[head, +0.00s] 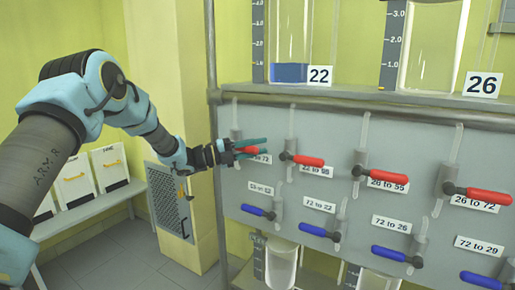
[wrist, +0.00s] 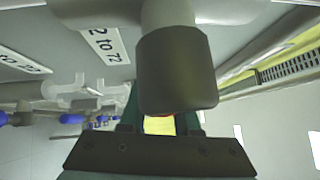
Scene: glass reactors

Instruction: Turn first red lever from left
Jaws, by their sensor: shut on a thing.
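The first red lever from the left (head: 248,149) is on the upper row of the grey panel. It points right, roughly level, and is partly hidden by my gripper (head: 252,149). My gripper's teal fingers are shut on it, one above and one below. In the wrist view, the dark valve hub (wrist: 177,70) fills the middle, in front of my gripper (wrist: 160,122). Only a sliver of red shows between the fingers there. The label beside this lever is partly covered in the head view.
More red levers, such as the second (head: 308,160), third (head: 387,184) and fourth (head: 489,195), continue right along the row. Blue levers (head: 258,211) sit below. Glass vessels (head: 290,40) stand above the panel. A metal post (head: 213,120) stands close at the panel's left edge.

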